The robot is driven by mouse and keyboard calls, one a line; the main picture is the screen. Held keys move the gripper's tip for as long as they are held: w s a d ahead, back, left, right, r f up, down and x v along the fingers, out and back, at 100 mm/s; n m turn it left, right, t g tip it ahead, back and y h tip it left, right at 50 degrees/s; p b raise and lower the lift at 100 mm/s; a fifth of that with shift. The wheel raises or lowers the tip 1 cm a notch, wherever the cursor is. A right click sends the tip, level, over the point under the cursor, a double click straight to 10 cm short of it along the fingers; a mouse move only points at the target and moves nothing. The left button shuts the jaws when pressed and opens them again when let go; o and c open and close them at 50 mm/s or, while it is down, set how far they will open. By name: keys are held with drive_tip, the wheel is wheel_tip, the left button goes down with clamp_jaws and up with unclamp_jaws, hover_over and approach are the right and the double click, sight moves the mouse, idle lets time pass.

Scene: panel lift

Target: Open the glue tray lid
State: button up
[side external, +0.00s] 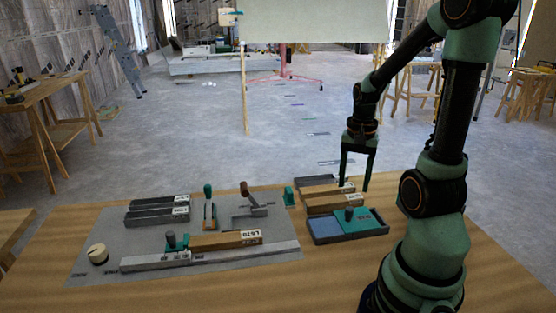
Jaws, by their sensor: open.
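The glue tray (349,238) is a low grey box on the right part of the workbench. Its teal lid (369,223) lies over the right part of the tray and carries a dark upright knob (349,213). A blue area (325,231) shows uncovered at the tray's left. My gripper (355,185) hangs above and behind the tray, fingers pointing down and spread apart. It is empty and looks clear of the knob. I cannot tell its exact height or depth from this view.
Wooden and grey blocks (333,203) lie just behind the tray. To the left, a grey mat (90,240) holds a metal rail (210,257), a labelled wooden bar (225,240), toggle clamps (210,210), grey bars (158,213) and a round tape roll (97,254). The bench front is clear.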

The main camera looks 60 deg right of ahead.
drive_tip(key=shift+r, duration=1.35)
drive_tip(key=w+a+r+n+t, duration=0.2)
drive_tip(key=a+r+n, duration=0.1)
drive_tip(key=a+n, duration=0.2)
drive_tip(key=w+a+r+n+t, duration=0.1)
drive_tip(key=w+a+r+n, duration=0.2)
drive_tip(key=a, duration=0.6)
drive_tip(key=w+a+r+n+t, duration=0.2)
drive_tip(key=w+a+r+n, duration=0.1)
drive_tip(key=a+n, duration=0.4)
drive_tip(key=shift+w+n+t, duration=0.15)
drive_tip(key=shift+n+t, duration=0.15)
drive_tip(key=shift+n, duration=0.1)
